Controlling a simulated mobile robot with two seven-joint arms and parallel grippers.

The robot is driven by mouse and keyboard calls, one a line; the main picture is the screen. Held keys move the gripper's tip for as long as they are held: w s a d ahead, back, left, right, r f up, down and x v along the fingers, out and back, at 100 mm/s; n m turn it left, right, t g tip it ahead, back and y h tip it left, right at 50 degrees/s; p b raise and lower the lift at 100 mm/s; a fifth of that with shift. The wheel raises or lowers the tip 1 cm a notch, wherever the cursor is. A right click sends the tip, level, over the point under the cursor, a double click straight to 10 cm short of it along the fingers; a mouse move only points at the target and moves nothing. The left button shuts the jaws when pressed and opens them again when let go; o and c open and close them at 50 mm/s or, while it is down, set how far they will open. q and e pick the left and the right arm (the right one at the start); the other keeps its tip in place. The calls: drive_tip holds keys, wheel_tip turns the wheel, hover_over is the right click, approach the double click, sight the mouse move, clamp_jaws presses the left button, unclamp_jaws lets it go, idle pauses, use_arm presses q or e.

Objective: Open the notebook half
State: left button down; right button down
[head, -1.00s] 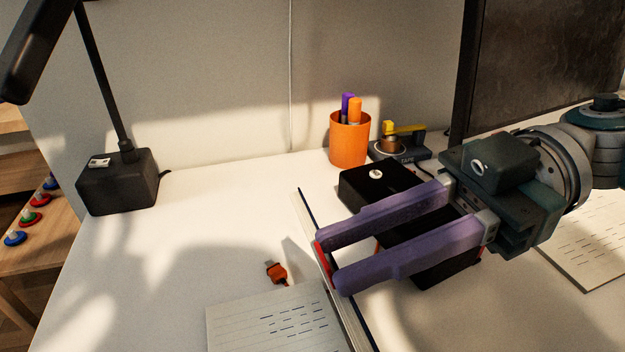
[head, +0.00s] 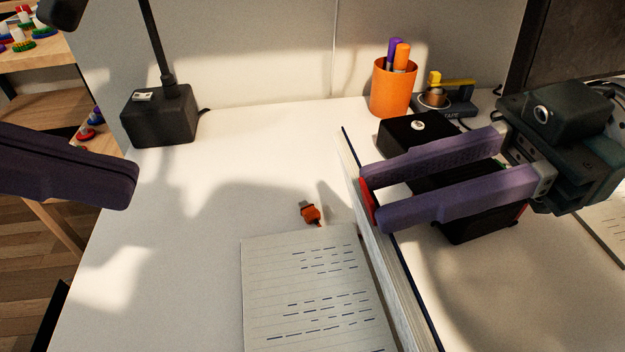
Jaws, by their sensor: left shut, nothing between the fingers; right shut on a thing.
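The notebook lies at the front middle of the desk. Its lined left page (head: 315,290) is flat, with rows of dark dashes. Its other half (head: 392,262) stands up steeply along the right side, showing white page edges and a dark blue cover edge. My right gripper (head: 373,198) reaches in from the right and is shut on this raised half, with a red strip at its purple fingertips. The exact contact is partly hidden by the fingers. My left gripper (head: 128,186) shows only as a purple finger at the left edge, shut and empty, away from the notebook.
An orange USB stick (head: 311,213) lies behind the page. A black box (head: 405,131) sits under and behind my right gripper. An orange pen cup (head: 393,90), tape dispenser (head: 445,97) and black lamp base (head: 160,117) stand at the back. The desk's left side is clear.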

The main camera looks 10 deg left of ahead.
use_arm(q)
approach(367, 209)
wheel_tip(367, 209, down, 4)
drive_tip(key=d, duration=0.1)
use_arm(e)
drive_tip(key=shift+s+d+f, duration=0.1)
drive_tip(key=shift+f, duration=0.15)
use_arm(q)
drive_tip(key=shift+w+d+r, duration=0.25)
drive_tip(key=shift+w+d, duration=0.1)
drive_tip(key=shift+d, duration=0.25)
drive_tip(key=shift+w+d+r, duration=0.2)
drive_tip(key=shift+w+d, duration=0.15)
drive_tip(key=shift+d, duration=0.3)
drive_tip(key=shift+w+d+r, duration=0.15)
drive_tip(key=shift+w+d, duration=0.05)
drive_tip(key=shift+d, duration=0.4)
